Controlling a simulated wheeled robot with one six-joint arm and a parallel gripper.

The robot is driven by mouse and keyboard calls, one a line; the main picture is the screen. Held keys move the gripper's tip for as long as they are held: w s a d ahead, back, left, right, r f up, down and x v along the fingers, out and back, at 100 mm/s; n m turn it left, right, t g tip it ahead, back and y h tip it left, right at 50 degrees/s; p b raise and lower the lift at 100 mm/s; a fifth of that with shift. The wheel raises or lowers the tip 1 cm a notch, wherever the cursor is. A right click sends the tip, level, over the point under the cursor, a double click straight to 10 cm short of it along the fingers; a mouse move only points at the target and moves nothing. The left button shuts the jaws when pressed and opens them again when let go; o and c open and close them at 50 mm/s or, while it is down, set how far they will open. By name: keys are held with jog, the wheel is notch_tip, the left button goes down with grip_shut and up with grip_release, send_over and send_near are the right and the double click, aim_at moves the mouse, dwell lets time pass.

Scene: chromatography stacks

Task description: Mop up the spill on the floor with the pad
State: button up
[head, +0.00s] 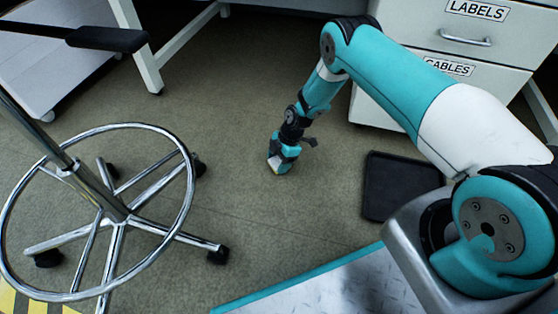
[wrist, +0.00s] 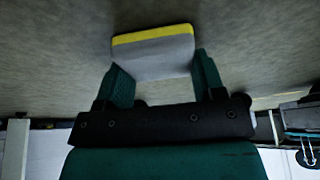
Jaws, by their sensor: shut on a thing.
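My gripper (wrist: 158,82) is shut on the pad (wrist: 155,55), a grey block with a yellow face, in the wrist view. The yellow face points away from the jaws, toward the floor. In the head view my gripper (head: 281,165) points down at the floor near the middle, and only a small bit of the pad shows under it. The pad is at or just above the floor; I cannot tell whether it touches. I cannot make out a spill on the floor in either view.
A chrome stool base (head: 118,213) on casters stands at the left. A dark tray (head: 398,187) lies on the floor to the right of my gripper. A drawer cabinet (head: 397,27) stands behind it, and a white table leg (head: 137,47) at the back left. Floor around the gripper is clear.

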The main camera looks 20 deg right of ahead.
aim_at(265, 165)
jog(key=shift+w+a+b, duration=0.5)
jog(key=shift+w+a, duration=0.05)
jog(key=shift+a, duration=0.2)
jog(key=shift+w+a+b, duration=0.5)
jog(key=shift+a, duration=0.2)
jog(key=shift+d, duration=0.1)
jog(key=shift+s+d+r+p, duration=0.1)
jog(key=shift+s+d+p, duration=0.25)
jog(key=shift+d+p, duration=0.15)
jog(key=shift+s+d, duration=0.25)
notch_tip(265, 165, up, 7)
jog(key=p, duration=0.6)
